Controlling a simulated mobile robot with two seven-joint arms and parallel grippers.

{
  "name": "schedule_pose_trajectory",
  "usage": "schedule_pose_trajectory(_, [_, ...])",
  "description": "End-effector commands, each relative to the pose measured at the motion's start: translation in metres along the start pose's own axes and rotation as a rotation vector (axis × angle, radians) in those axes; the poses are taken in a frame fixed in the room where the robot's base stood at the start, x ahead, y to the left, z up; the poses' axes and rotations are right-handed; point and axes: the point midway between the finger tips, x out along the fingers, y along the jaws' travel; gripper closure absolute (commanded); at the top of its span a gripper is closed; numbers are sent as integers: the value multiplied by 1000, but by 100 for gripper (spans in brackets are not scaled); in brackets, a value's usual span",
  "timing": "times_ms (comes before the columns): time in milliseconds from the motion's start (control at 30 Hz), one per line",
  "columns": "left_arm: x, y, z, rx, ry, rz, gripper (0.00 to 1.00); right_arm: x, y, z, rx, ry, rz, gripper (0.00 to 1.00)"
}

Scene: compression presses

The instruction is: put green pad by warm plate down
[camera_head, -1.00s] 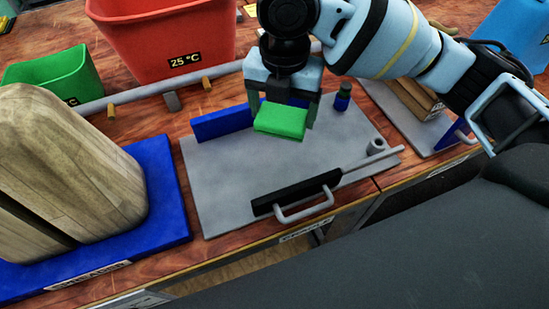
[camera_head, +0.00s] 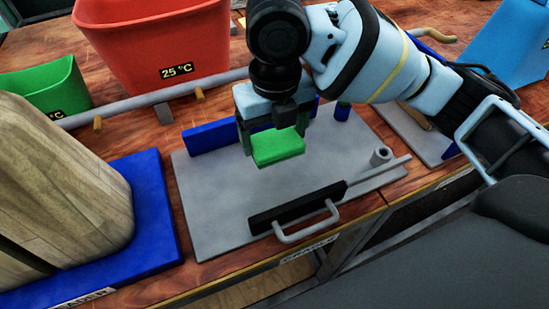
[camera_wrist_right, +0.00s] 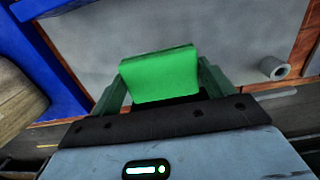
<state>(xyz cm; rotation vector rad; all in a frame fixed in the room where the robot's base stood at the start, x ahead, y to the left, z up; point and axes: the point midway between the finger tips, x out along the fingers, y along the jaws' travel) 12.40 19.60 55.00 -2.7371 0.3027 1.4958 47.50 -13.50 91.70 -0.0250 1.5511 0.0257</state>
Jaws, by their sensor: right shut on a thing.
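The green pad (camera_head: 278,148) is a small bright green block. My right gripper (camera_head: 273,138) comes down from above and is shut on it. The pad is over the grey plate (camera_head: 215,205), and I cannot tell whether it touches the surface. In the right wrist view the pad (camera_wrist_right: 160,75) sits between the two dark green fingers of the gripper (camera_wrist_right: 162,85). I cannot tell from the labels I see which surface is the warm plate. My left gripper is not in view.
A blue upright strip (camera_head: 210,136) stands behind the pad. A black bar with a grey handle (camera_head: 305,226) lies in front. A grey ring (camera_head: 381,156) is to the right. A red bin (camera_head: 150,35) labelled 25 °C and a green bin (camera_head: 45,88) stand behind. A wooden block (camera_head: 70,170) is at left.

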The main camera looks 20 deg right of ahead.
Motion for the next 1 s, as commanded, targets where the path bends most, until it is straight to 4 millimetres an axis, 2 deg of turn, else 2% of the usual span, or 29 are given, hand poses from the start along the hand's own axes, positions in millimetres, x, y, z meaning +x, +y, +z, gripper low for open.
schedule_pose_trajectory(33, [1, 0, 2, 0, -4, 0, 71, 9, 0, 0, 0, 2, 0, 44])
schedule_pose_trajectory(100, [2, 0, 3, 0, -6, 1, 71, 16, 0, -1, 0, 1, 0, 44])
schedule_pose_trajectory(367, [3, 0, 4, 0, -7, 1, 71, 24, 0, -1, 0, 1, 0, 44])
schedule_pose_trajectory(667, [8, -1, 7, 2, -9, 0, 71, 65, -1, -2, 1, 0, -1, 44])
schedule_pose_trajectory(1000, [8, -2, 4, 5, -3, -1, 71, 67, 0, -1, 0, -2, 0, 44])
